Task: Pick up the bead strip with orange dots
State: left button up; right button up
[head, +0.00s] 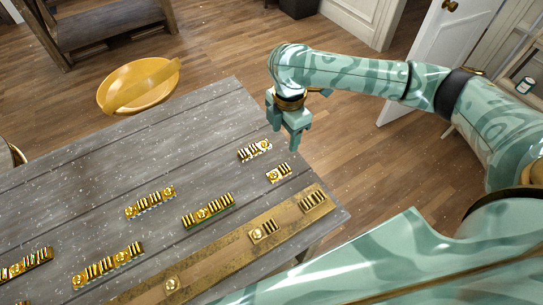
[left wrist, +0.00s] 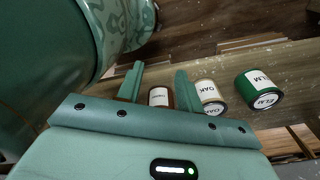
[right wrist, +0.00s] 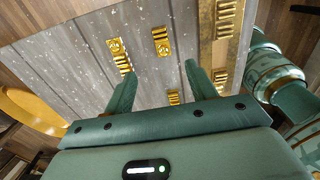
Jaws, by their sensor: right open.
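Several gilt bead strips lie on the grey plank table (head: 120,165). One short strip (head: 254,150) with a pale, speckled edge lies near the far right edge, and a shorter one (head: 279,172) is beside it. Others include a pale-edged strip (head: 150,202), a green-edged strip (head: 208,210), a long strip (head: 107,264) and a strip at the left (head: 25,265). Dot colours are too small to tell. My right gripper (head: 284,138) is open and empty above the far right edge. My left gripper (left wrist: 158,82) is open and empty, outside the head view.
A gilt board (head: 225,250) with several small gilt pieces runs along the near right edge.

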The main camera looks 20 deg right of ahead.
jog(key=b, duration=0.3)
send_over(284, 168)
jog(key=f, duration=0.9)
jog(key=shift+d, duration=0.2)
jog(key=shift+s+f+b, duration=0.1)
jog(key=shift+f+b, duration=0.35)
jog(key=shift+f, duration=0.35)
notch_tip(284, 168, down, 5)
jog(key=shift+a+r+b, duration=0.1)
jog(key=shift+a+b, duration=0.05)
jog(key=shift+b, duration=0.85)
pick_arm(q)
jog(key=f, duration=0.2)
jog(key=s+f, duration=0.1)
jog(key=f, duration=0.2)
jog(key=shift+s+a+f, duration=0.15)
jog(key=shift+s+f, duration=0.05)
jog(key=shift+f, duration=0.15)
pick_arm(e)
jog(key=shift+r, duration=0.1)
jog(key=shift+c, duration=1.2)
pick_arm(q)
jog(key=shift+s, duration=0.1)
pick_arm(e)
jog(key=c, duration=0.8)
